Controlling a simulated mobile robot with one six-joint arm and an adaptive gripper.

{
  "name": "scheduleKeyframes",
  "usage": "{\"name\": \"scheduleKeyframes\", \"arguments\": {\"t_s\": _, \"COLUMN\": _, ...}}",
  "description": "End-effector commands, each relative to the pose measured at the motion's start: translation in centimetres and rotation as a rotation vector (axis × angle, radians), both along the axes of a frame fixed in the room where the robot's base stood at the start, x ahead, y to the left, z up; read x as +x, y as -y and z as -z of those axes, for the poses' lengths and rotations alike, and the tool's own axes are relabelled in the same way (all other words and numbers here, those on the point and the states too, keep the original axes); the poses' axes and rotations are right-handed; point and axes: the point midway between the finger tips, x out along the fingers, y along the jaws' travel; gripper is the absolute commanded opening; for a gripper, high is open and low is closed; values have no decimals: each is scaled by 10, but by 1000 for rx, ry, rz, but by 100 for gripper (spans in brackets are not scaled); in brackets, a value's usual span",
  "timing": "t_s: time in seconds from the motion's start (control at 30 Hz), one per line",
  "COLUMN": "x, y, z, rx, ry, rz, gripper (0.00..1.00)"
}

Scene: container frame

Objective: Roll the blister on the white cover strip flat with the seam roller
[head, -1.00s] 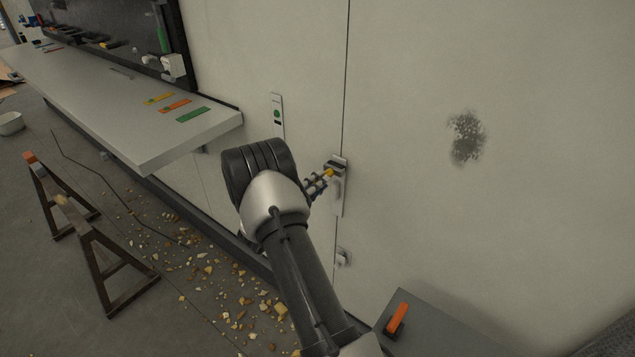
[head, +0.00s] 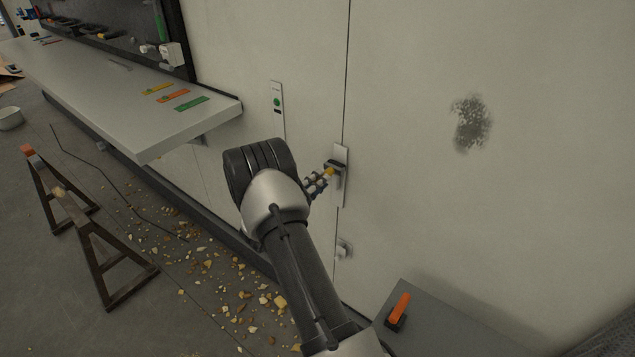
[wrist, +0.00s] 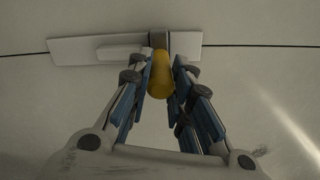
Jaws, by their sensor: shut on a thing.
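The white cover strip (head: 341,195) runs upright over the wall seam. In the wrist view the strip (wrist: 70,50) lies across the picture. The blister (wrist: 120,52) shows there as a raised pale block on the strip, left of the roller. My gripper (head: 319,183) is at the strip's upper part. It is shut on the seam roller, whose yellow handle (wrist: 161,75) sits between the fingers. The roller's dark grey head (wrist: 183,42) lies over the strip, beside the blister. Whether it presses on the strip I cannot tell.
A pale workbench (head: 130,90) juts from the wall at left. A grey box (head: 430,325) with an orange-handled item (head: 399,308) stands at lower right. Trestles (head: 90,235) and scattered rubble (head: 250,310) are on the floor. A dark stain (head: 470,122) marks the wall.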

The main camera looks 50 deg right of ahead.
Motion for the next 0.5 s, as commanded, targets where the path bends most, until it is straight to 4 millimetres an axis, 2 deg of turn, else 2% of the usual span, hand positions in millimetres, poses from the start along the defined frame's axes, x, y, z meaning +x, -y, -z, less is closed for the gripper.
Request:
{"name": "scheduleKeyframes", "arguments": {"t_s": 0.17, "x": 0, "y": -1, "z": -1, "rx": -1, "ry": 1, "rz": 1, "gripper": 0}}
{"name": "scheduleKeyframes", "arguments": {"t_s": 0.5, "x": -2, "y": -33, "z": -2, "rx": -1, "ry": 0, "rz": -2, "gripper": 0}}
